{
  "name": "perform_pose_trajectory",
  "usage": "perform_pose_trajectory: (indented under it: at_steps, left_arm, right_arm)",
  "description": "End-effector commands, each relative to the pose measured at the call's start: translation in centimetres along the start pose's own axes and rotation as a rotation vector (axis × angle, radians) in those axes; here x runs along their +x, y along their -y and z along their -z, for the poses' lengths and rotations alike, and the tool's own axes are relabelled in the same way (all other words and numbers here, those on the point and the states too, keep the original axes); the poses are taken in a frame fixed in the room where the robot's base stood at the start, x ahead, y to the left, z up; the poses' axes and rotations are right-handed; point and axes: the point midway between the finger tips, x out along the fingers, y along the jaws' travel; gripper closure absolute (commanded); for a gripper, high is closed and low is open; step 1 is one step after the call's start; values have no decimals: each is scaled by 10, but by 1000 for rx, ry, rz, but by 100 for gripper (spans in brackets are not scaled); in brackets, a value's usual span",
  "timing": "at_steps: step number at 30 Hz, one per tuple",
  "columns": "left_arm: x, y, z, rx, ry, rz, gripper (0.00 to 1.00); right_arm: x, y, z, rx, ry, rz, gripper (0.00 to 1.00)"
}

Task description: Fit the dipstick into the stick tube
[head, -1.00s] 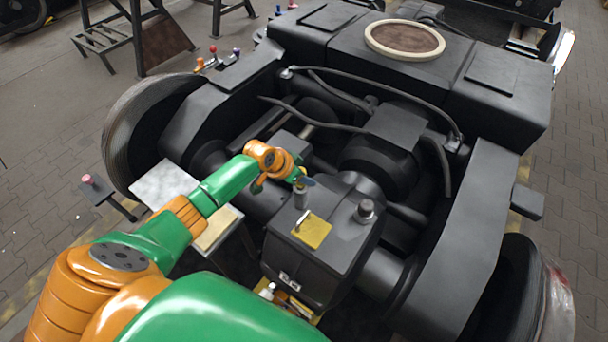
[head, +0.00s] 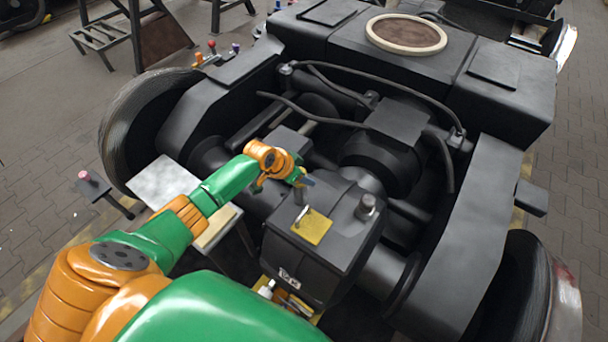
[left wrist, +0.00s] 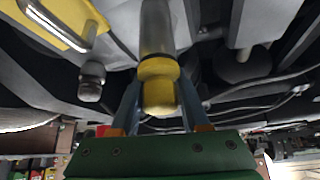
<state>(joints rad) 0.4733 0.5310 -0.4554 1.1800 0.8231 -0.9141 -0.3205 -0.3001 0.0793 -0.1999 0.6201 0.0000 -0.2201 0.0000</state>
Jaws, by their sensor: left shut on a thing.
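My left gripper (head: 305,181) is over the dark gearbox housing, at the top of the upright grey stick tube (head: 300,196). In the left wrist view the gripper (left wrist: 160,88) is shut on the yellow grip of the dipstick (left wrist: 160,70). The grip is in line with the grey tube (left wrist: 157,28), and its collar appears to meet the tube end. How far the stick is inside is hidden. My right gripper is not in view.
A yellow plate (head: 318,231) with a metal handle lies on the housing beside the tube. A grey cap (head: 366,206) stands to the right. Cables (head: 322,124) arch behind. A pale work table (head: 160,183) stands left of the arm.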

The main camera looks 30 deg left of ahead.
Motion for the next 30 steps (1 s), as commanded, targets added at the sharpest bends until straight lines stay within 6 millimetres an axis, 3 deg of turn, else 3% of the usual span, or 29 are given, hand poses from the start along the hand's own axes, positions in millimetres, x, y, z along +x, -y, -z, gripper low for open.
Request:
perform_pose_trajectory:
  at_steps: [6,7,10,20,24,30]
  left_arm:
    - [6,0,-4,0,0,0,100]
    - [5,0,-3,0,-1,0,49]
    - [4,0,-3,0,-1,0,22]
    - [0,0,-2,0,0,1,20]
    - [-29,0,0,3,0,1,20]
    - [-63,0,-2,2,0,1,20]
  right_arm:
    - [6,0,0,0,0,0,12]
    - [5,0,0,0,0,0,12]
    - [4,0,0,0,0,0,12]
    - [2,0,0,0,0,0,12]
    - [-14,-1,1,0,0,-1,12]
    - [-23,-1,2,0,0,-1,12]
